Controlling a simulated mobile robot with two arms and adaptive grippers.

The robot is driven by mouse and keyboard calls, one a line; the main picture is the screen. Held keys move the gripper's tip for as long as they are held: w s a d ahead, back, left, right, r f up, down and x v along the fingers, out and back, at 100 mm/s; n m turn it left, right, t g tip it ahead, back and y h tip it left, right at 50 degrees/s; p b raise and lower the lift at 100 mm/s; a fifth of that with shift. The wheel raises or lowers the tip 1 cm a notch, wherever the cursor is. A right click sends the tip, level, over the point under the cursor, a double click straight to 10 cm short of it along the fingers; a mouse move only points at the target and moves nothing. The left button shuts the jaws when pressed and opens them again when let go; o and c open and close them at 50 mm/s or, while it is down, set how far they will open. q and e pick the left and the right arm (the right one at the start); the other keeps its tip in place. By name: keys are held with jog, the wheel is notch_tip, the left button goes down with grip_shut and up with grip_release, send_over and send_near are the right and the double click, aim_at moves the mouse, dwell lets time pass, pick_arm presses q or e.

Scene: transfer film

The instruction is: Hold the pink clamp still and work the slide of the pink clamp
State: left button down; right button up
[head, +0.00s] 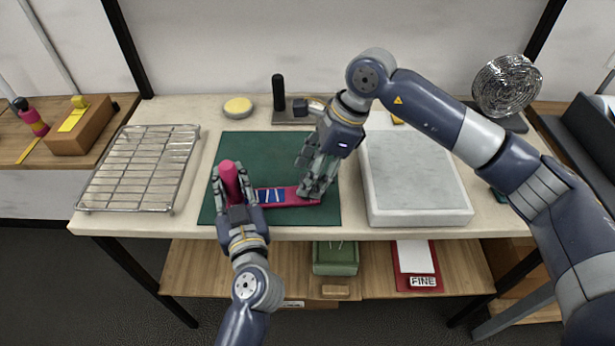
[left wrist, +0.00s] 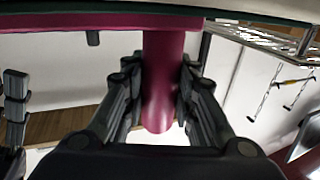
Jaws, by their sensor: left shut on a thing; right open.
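The pink clamp (head: 300,196) lies on the dark green mat (head: 262,150), with a blue and white section along its bar. Its upright pink handle (head: 230,182) stands at the left end. My left gripper (head: 232,184) is shut on this handle. In the left wrist view the pink handle (left wrist: 160,85) sits between the fingers of the left gripper (left wrist: 158,92). My right gripper (head: 312,186) is open at the right end of the clamp bar, over it; its fingers hide part of that end, and I cannot tell whether they touch it.
A wire rack (head: 145,168) stands to the left and a pale stone slab (head: 415,180) to the right of the mat. A yellow disc (head: 237,107) and a black-handled tool (head: 279,95) stand behind. A green bin (head: 335,258) is on the lower shelf.

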jog(key=v, duration=0.9)
jog(key=shift+r, duration=0.35)
jog(key=shift+d, duration=0.15)
pick_arm(q)
jog(key=c, duration=1.2)
grip_release()
